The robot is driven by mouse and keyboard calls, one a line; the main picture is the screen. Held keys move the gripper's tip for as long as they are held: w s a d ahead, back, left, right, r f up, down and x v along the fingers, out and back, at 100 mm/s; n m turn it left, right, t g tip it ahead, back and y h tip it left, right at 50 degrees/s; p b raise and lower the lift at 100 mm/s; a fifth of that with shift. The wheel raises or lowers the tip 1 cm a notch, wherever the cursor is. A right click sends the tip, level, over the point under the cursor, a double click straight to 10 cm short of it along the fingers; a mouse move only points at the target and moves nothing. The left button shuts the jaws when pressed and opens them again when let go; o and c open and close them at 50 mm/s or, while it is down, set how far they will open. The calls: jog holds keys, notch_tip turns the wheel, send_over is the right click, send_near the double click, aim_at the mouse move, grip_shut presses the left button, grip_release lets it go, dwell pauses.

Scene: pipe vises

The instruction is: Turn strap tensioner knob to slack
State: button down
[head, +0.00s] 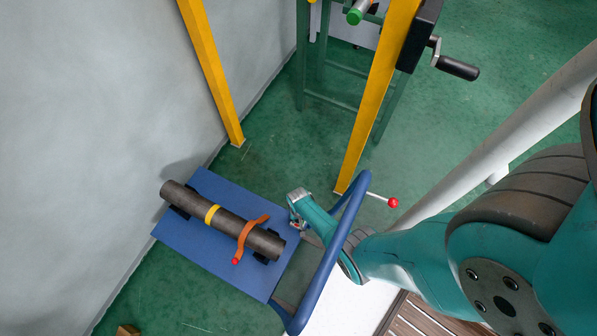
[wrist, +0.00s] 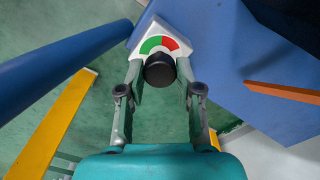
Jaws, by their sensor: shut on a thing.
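The strap tensioner knob (wrist: 159,70) is black and round, in front of a white dial plate with a green sector on the left and a red sector on the right (wrist: 170,43). My gripper (wrist: 160,80) has a finger on each side of the knob and is shut on it. No pointer mark on the knob is clear to me. In the head view my gripper (head: 297,205) is at the right edge of the blue cart bed (head: 210,262), and the knob is hidden. An orange strap (head: 251,235) lies over a dark pipe (head: 180,196) on the cart.
The cart's blue handle rail (head: 328,262) arches close beside my wrist. A red-tipped lever (head: 393,202) stands out to its right. Yellow posts (head: 212,75) rise behind, with a green stand and crank (head: 457,68) at the back. A grey wall (head: 90,120) bounds the left.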

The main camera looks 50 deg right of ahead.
jog(key=n, duration=0.4)
jog(key=shift+n, duration=2.1)
jog(key=c, duration=0.8)
grip_release()
jog(key=shift+o, duration=0.2)
jog(key=shift+r, duration=0.15)
notch_tip(320, 180, up, 12)
